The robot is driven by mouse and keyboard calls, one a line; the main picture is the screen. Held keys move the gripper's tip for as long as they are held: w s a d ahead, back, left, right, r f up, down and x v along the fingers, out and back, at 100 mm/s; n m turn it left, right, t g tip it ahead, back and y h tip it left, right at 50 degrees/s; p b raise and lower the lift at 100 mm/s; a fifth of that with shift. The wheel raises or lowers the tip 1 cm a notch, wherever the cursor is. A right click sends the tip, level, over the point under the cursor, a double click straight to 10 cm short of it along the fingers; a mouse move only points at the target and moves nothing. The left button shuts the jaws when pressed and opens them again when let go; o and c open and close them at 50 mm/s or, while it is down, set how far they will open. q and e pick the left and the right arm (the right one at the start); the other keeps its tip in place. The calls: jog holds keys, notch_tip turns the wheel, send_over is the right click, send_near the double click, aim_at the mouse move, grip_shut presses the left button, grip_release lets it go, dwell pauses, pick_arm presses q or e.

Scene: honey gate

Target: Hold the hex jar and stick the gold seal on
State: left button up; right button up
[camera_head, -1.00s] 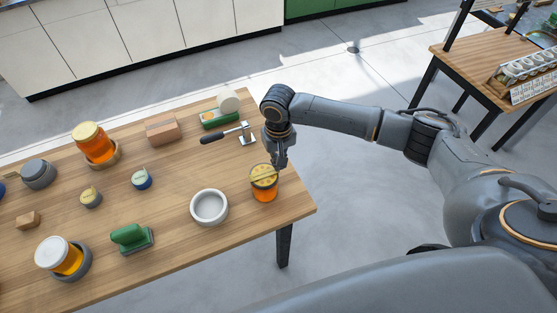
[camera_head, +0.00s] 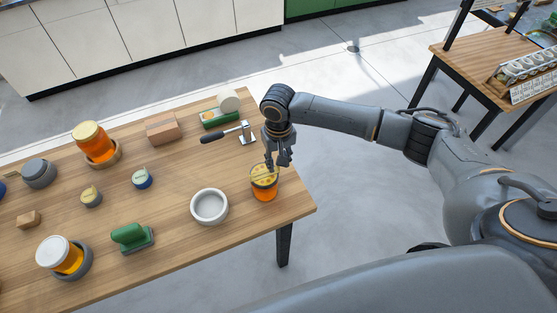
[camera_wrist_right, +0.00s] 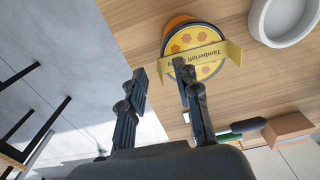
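A jar with an amber body (camera_head: 264,195) and a yellow lid with orange hexagons stands at the table's right end. It also shows in the right wrist view (camera_wrist_right: 190,40). A gold printed strip (camera_wrist_right: 215,59) lies across the lid, with its ends reaching past the rim; one end looks bent up. My right gripper (camera_head: 279,162) is just above the lid's far side. My left gripper is not in view.
A white bowl (camera_head: 209,206) stands left of the jar. Other honey jars (camera_head: 94,145) and a green stamp-like block (camera_head: 130,237) stand farther left.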

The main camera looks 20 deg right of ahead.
notch_tip(320, 180, up, 12)
dwell(0.4)
dwell(0.3)
